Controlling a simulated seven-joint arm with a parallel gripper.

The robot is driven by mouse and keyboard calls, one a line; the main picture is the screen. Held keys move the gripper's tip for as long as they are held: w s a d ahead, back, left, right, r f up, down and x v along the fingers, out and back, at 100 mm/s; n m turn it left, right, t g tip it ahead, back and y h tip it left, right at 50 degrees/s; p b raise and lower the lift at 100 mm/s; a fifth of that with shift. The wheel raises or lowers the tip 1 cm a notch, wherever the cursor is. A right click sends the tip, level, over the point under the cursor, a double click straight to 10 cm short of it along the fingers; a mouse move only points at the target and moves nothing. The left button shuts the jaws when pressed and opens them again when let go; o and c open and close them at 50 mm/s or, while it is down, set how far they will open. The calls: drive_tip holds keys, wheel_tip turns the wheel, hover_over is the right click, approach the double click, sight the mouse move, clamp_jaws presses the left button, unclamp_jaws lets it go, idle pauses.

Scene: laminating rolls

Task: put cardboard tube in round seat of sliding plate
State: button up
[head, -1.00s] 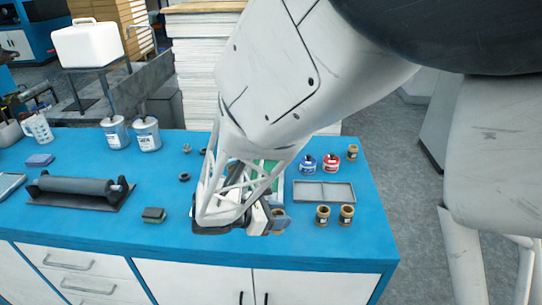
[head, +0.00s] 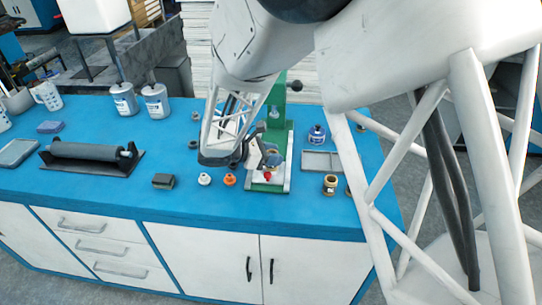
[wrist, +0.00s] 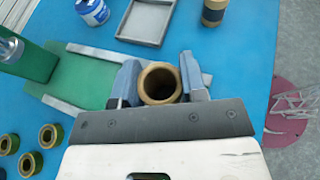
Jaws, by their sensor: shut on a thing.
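My gripper (wrist: 160,76) is shut on a brown cardboard tube (wrist: 147,90), whose open round end faces the wrist camera between the two blue-grey fingers. In the head view my gripper (head: 268,157) is over the front part of a green press (head: 275,112) with a long base (head: 288,170) edged by pale rails. The base's green surface (wrist: 92,75) also shows in the wrist view, left of the fingers. The gripper and tube hide the sliding plate and its round seat, so I cannot tell whether the tube touches them.
A grey tray (head: 320,161), a blue-labelled jar (head: 317,135) and another tube (head: 330,184) stand to the right. White (head: 205,179) and orange (head: 230,180) small pieces lie left of the base. A roller (head: 90,153) lies farther left.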

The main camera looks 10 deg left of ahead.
drive_tip(key=shift+w+a+f, duration=0.1)
drive_tip(key=shift+w+a, duration=0.2)
drive_tip(key=shift+w, duration=0.4)
drive_tip(key=shift+w+a, duration=0.25)
drive_tip(key=shift+w, duration=0.4)
drive_tip(key=shift+f, duration=1.75)
drive_tip(key=shift+f, duration=0.2)
drive_tip(key=o, duration=0.9)
drive_tip(key=shift+r, duration=0.2)
drive_tip(key=shift+v, duration=6)
drive_tip(key=shift+r, duration=0.1)
